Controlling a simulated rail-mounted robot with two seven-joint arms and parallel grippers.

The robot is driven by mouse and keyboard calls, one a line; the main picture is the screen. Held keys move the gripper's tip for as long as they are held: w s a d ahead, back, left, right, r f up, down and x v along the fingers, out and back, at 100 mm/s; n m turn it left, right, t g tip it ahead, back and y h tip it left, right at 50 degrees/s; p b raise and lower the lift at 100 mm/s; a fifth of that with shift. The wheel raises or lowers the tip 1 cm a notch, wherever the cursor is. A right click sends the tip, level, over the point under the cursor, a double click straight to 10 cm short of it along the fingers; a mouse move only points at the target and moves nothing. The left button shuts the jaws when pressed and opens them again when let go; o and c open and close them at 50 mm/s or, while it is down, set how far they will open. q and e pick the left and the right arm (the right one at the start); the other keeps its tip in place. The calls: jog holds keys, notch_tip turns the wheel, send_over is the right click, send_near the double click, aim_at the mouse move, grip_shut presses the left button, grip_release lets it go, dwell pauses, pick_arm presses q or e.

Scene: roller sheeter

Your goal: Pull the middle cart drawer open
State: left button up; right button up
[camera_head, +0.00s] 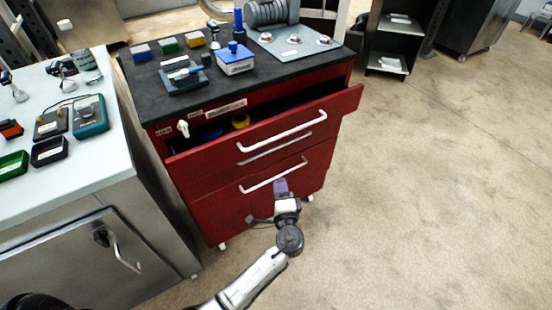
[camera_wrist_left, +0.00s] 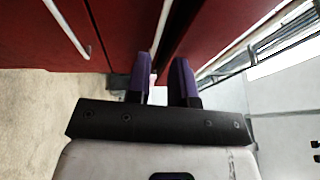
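The red cart (camera_head: 205,207) stands in the middle of the head view. Its top drawer (camera_head: 200,157) is pulled partly out. Below it, the middle drawer front carries a white bar handle (camera_head: 273,176) and looks closed. My left gripper (camera_head: 281,184) is at this handle, with its purple fingertips against the drawer front. In the left wrist view the fingers (camera_wrist_left: 161,78) stand apart, and a white bar (camera_wrist_left: 163,25) runs down into the gap between them. I see no clear grip on it. The finger ends partly hide the bar. My right gripper is not in view.
The top drawer's handle (camera_head: 280,132) juts out above my left gripper. A grey-white workbench (camera_head: 85,187) stands close on the cart's left. Small boxes and tools lie on the black cart top (camera_head: 150,105). The floor (camera_head: 430,190) right of the cart is clear.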

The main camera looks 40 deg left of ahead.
aim_at(275, 148)
pick_arm(q)
jog(key=shift+m+t, duration=0.4)
jog(key=shift+b+x, duration=2.2)
jog(key=shift+x, duration=4.8)
jog(key=shift+w+d+r, duration=0.1)
jog(key=shift+w+d, duration=0.05)
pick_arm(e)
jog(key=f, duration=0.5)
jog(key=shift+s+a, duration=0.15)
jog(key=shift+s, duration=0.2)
pick_arm(q)
jog(key=shift+c, duration=0.2)
grip_shut()
